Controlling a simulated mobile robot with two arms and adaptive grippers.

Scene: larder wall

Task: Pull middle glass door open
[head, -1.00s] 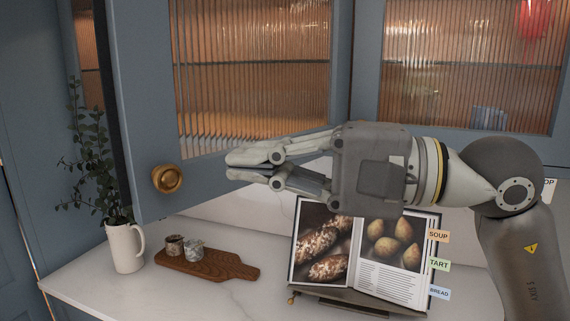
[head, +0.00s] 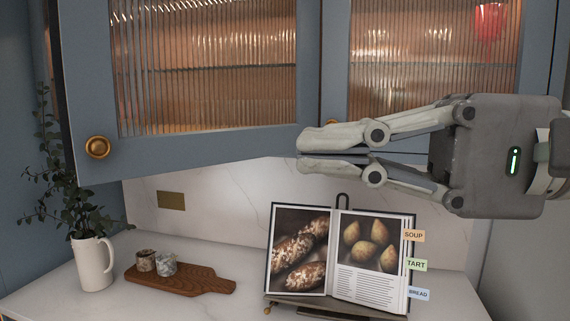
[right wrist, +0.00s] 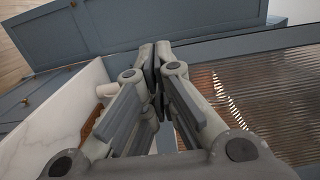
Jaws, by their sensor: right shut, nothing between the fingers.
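The middle glass door (head: 200,158) has a blue frame and ribbed glass, with a round brass knob (head: 97,147) at its lower left. Its left edge stands out from the cabinet, so it appears ajar. My right gripper (head: 302,155) is shut and empty by the door's lower right corner, well right of the knob and apart from it. The shut fingertips (right wrist: 155,60) also show in the right wrist view, with ribbed glass (right wrist: 265,100) to their right. Whether they touch the door is unclear. My left gripper is not seen.
Another ribbed glass door (head: 430,70) is on the right, its knob (head: 333,122) partly hidden. Below, the pale counter (head: 215,262) holds a white jug (head: 94,265) with a plant, a wooden board (head: 205,284) with two small cups, and an open cookbook (head: 300,245) on a stand.

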